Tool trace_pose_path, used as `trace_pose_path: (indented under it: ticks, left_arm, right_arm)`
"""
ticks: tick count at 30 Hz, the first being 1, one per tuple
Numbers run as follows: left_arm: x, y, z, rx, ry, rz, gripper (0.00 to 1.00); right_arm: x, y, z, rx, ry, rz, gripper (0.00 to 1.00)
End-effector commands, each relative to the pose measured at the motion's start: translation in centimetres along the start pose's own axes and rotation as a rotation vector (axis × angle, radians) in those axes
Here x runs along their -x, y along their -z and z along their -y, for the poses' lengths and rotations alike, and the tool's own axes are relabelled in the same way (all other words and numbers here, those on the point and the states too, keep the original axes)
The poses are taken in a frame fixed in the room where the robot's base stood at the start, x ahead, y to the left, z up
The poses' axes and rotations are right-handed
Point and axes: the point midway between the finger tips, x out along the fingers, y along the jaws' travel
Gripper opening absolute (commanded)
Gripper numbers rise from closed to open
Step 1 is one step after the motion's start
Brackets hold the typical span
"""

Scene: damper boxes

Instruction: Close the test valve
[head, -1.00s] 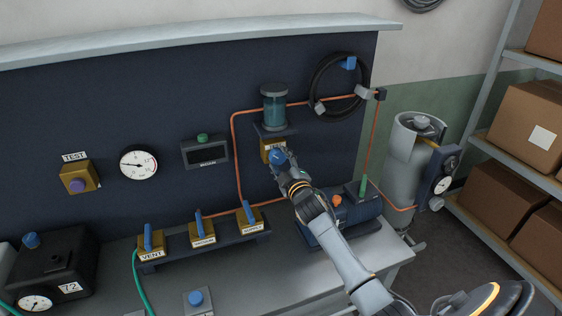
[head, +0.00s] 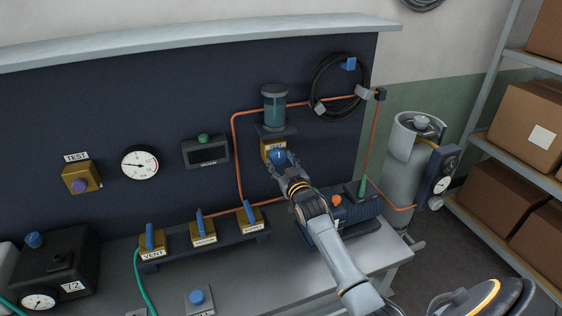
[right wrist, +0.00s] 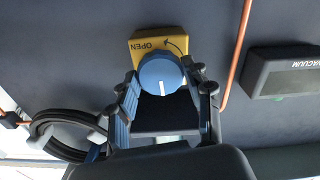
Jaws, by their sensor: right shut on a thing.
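My left gripper is out of view.
Another TEST box (head: 79,178) with a purple knob is at the far left. A lever manifold (head: 203,242) sits below the panel. A blue pump (head: 355,212) stands beneath my right arm. A grey cylinder (head: 402,170) and shelf boxes (head: 500,195) are at the right.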

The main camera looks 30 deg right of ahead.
Motion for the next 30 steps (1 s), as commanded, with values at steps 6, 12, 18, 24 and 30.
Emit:
trace_pose_path:
  ticks: [6, 12, 18, 24, 30]
  left_arm:
    - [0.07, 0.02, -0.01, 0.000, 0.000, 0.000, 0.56]
    - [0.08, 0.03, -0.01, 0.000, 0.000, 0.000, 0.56]
    - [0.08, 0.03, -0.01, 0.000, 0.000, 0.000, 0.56]
    - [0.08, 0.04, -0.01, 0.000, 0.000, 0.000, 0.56]
    - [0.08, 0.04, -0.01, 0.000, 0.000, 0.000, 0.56]
  right_arm:
    - [0.02, -0.15, 0.06, -0.052, 0.001, 0.003, 0.19]
    - [0.02, -0.16, 0.07, -0.066, 0.001, 0.003, 0.19]
    - [0.02, -0.17, 0.08, -0.067, 0.001, 0.003, 0.19]
    - [0.02, -0.15, 0.07, -0.066, 0.001, 0.003, 0.73]
    - [0.01, -0.08, 0.05, -0.064, 0.001, 0.002, 0.73]
